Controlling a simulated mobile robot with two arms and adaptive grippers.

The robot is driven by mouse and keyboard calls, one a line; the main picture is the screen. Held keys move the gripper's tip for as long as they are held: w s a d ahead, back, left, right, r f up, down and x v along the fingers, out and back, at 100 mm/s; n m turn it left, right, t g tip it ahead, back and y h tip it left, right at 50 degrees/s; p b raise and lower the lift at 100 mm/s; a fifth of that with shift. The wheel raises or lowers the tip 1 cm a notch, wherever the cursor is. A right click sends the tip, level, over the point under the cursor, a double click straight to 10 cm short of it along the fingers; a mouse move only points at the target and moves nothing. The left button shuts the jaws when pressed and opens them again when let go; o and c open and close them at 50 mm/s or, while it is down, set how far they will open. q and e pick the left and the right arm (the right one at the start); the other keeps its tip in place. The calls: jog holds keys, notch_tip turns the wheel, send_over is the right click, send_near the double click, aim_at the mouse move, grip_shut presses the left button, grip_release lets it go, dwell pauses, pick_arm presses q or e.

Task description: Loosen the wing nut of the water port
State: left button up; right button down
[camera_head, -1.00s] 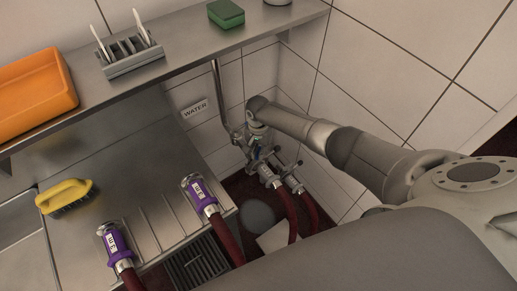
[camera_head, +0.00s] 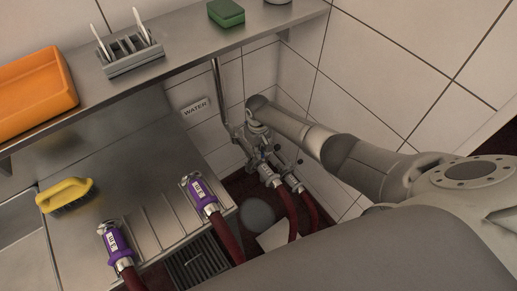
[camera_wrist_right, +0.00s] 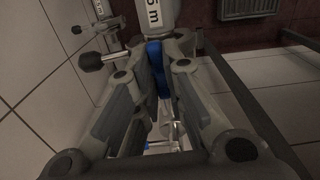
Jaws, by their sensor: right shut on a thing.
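The water port's pipework (camera_head: 268,157) hangs under the shelf at the corner, below the WATER label (camera_head: 195,107) on the wall. A steel pipe (camera_head: 219,90) runs down to it. My right gripper (camera_head: 258,141) is at the port, small and partly hidden by my wrist. In the right wrist view, my right gripper's fingers (camera_wrist_right: 160,70) are shut on a blue piece (camera_wrist_right: 155,72), which looks like the wing nut. A white-grey fitting with printed lettering (camera_wrist_right: 146,15) sits just beyond it. The fingers hide most of the blue piece. My left gripper is not in view.
Red hoses (camera_head: 288,211) hang from fittings close to my right gripper. A black-knobbed lever (camera_wrist_right: 90,61) is beside the fingers. Two purple hose couplings (camera_head: 202,194) (camera_head: 115,241) lie on the steel drainer, with a yellow brush (camera_head: 66,194). The shelf (camera_head: 185,45) passes above.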

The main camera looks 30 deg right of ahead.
jog(key=n, duration=0.4)
jog(key=shift+n, duration=0.3)
jog(key=n, duration=0.4)
jog(key=shift+n+b, duration=0.3)
jog(key=shift+b, duration=0.1)
jog(key=n, duration=0.4)
jog(key=shift+b, duration=0.35)
jog(key=shift+n+b, duration=0.3)
jog(key=shift+n, duration=1.7)
jog(key=shift+r, duration=0.1)
jog(key=c, duration=1.5)
grip_release()
notch_tip(320, 180, up, 12)
jog(key=shift+f, duration=0.1)
